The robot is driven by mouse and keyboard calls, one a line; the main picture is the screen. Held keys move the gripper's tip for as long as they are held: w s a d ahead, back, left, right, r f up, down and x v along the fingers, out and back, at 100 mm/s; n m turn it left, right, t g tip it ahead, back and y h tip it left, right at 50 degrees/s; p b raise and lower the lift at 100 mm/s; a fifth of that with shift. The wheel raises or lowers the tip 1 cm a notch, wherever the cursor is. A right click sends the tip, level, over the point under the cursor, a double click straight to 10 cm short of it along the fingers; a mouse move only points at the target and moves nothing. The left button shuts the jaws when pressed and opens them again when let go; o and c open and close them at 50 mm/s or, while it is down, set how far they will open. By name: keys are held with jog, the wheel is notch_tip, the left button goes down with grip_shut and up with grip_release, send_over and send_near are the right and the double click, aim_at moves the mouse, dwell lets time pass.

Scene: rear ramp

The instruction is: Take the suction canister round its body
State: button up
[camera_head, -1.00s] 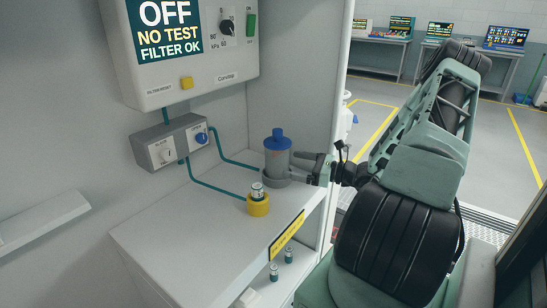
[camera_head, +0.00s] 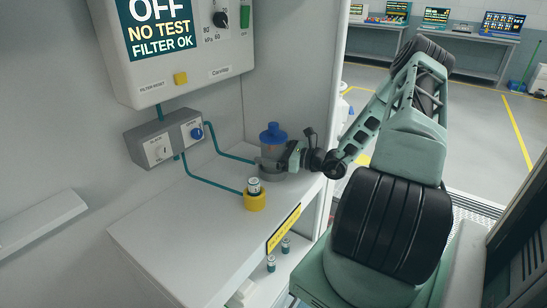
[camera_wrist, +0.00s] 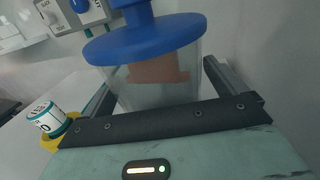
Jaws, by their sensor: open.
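The suction canister (camera_head: 270,146) is a clear, greyish cylinder with a wide blue lid (camera_head: 273,133). It stands upright at the back of the white counter, in a grey holder. In the wrist view the canister (camera_wrist: 158,85) fills the middle, with a brownish patch on its body below the lid. My gripper (camera_wrist: 160,82) is open, with one finger on each side of the canister's body. I cannot tell whether either finger touches it. In the head view my gripper (camera_head: 284,157) reaches in from the right at body height, below the lid, and its fingertips are partly hidden.
A yellow holder (camera_head: 255,201) with a small labelled cartridge (camera_head: 254,186) stands in front of the canister. Teal tubes run from a grey wall box (camera_head: 164,141) towards both. A side wall rises close behind the canister. The counter's front left is clear.

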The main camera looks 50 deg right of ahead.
jog(key=shift+c, duration=0.3)
jog(key=c, duration=1.1)
jog(key=shift+c, duration=0.2)
